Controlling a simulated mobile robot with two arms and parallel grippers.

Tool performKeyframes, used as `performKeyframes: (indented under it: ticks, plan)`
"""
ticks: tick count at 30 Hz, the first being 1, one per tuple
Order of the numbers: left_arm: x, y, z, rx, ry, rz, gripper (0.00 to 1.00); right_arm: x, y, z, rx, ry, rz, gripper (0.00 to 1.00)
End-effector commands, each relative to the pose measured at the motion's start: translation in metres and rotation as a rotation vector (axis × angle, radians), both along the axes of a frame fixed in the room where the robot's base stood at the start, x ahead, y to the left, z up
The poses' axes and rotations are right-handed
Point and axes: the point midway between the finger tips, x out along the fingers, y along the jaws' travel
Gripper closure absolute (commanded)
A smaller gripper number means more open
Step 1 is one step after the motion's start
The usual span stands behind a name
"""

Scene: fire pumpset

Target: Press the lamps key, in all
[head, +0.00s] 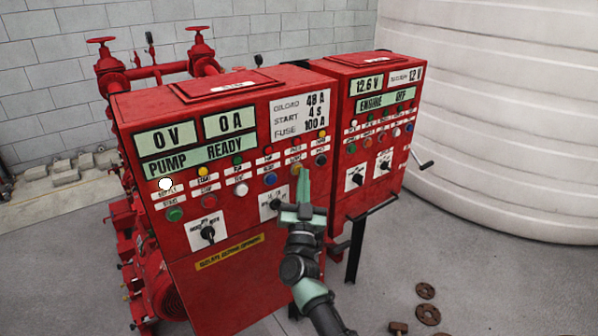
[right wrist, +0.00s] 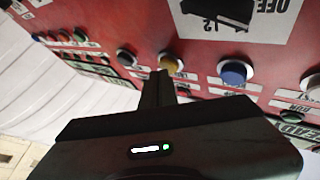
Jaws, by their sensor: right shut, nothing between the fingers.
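The red pump panel (head: 225,225) carries a row of round keys under small white labels. A yellow key (head: 295,168) is second from the row's right end; it also shows in the right wrist view (right wrist: 171,60). Its label is too small to read surely, so I cannot confirm which key is the lamps key. My right gripper (head: 304,172) is shut and empty, with its tips just in front of and beside the yellow key. In the right wrist view the tips (right wrist: 160,76) appear beside that key; I cannot tell whether they touch. My left gripper is not in view.
A black key (head: 320,160) and a blue key (head: 270,179) flank the yellow one. Rotary switches (head: 208,233) sit below. A second red cabinet (head: 372,125) stands to the right, with a white tank (head: 490,120) behind. Rusty rings (head: 427,314) lie on the floor.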

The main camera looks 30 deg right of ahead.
Motion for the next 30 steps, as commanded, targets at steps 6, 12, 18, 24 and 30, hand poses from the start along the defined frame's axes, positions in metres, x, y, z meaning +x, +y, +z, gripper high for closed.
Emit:
performKeyframes:
  ticks: [6,12,18,24,30]
  plan:
    - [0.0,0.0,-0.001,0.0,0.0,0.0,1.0,0.003,0.0,0.001,0.0,-0.001,0.0,1.0]
    - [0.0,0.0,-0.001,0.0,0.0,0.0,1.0,0.004,0.0,0.001,0.0,-0.001,0.0,1.0]
    - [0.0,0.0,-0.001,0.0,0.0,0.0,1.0,0.004,0.0,0.001,0.0,-0.001,0.0,1.0]
    - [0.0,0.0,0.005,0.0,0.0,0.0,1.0,-0.004,0.0,0.001,-0.001,0.002,-0.001,1.0]
    - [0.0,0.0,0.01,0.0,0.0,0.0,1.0,-0.013,-0.001,0.001,-0.001,0.0,0.0,1.0]
